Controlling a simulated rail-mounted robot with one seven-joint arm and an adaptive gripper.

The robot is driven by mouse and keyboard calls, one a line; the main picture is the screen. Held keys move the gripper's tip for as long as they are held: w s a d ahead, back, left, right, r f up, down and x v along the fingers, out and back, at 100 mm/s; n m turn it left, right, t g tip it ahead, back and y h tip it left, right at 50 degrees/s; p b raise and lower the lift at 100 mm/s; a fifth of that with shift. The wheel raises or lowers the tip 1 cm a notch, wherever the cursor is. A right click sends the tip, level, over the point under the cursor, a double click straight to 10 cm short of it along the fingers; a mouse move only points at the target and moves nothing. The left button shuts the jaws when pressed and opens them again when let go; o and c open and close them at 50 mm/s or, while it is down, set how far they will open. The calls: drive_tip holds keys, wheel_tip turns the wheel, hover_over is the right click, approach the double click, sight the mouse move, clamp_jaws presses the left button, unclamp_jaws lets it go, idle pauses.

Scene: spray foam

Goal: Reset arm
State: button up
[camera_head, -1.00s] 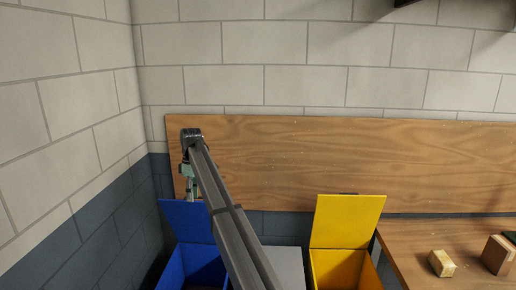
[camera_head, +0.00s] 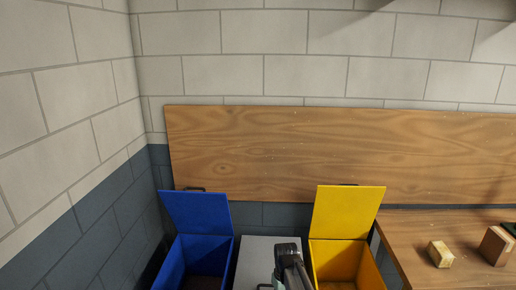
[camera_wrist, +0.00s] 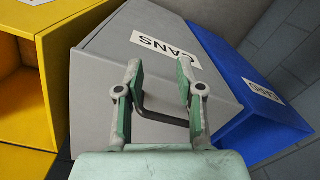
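My gripper (camera_wrist: 159,80) is open in the wrist view, its two green-padded fingers apart with nothing held between them. Beyond the fingers is the grey bin (camera_wrist: 105,85) with a white label reading "CANS" and a dark bar handle (camera_wrist: 160,116). The handle appears between and behind the fingers; I cannot tell whether they touch it. In the head view my arm (camera_head: 289,262) reaches in low at the centre, in front of the grey bin (camera_head: 262,247), and the fingers are not visible there.
The blue bin (camera_head: 174,266) stands left with its lid up and the yellow bin (camera_head: 317,262) right with its lid up. A wooden table (camera_head: 408,240) at right carries wooden blocks (camera_head: 440,254). A wooden board (camera_head: 320,150) spans the back wall.

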drive_tip(key=s+d+f+m, duration=0.2)
drive_tip(key=s+d+f, duration=0.15)
drive_tip(key=s, duration=0.45)
drive_tip(key=s+d+f+m, duration=0.2)
drive_tip(key=s+d, duration=0.3)
drive_tip(key=s, duration=0.2)
drive_tip(key=s+f+g, duration=0.2)
drive_tip(key=s+f, duration=0.4)
drive_tip(key=s, duration=0.3)
drive_tip(key=s+f+g+b, duration=0.1)
drive_tip(key=s+f+g, duration=0.1)
drive_tip(key=s+f, duration=0.5)
drive_tip(key=s+f+g+b, duration=0.1)
drive_tip(key=s+f+g, duration=0.1)
drive_tip(key=s+f, duration=0.5)
drive_tip(key=s, duration=0.6)
drive_tip(key=shift+s+f+m, duration=0.25)
drive_tip(key=shift+m, duration=0.05)
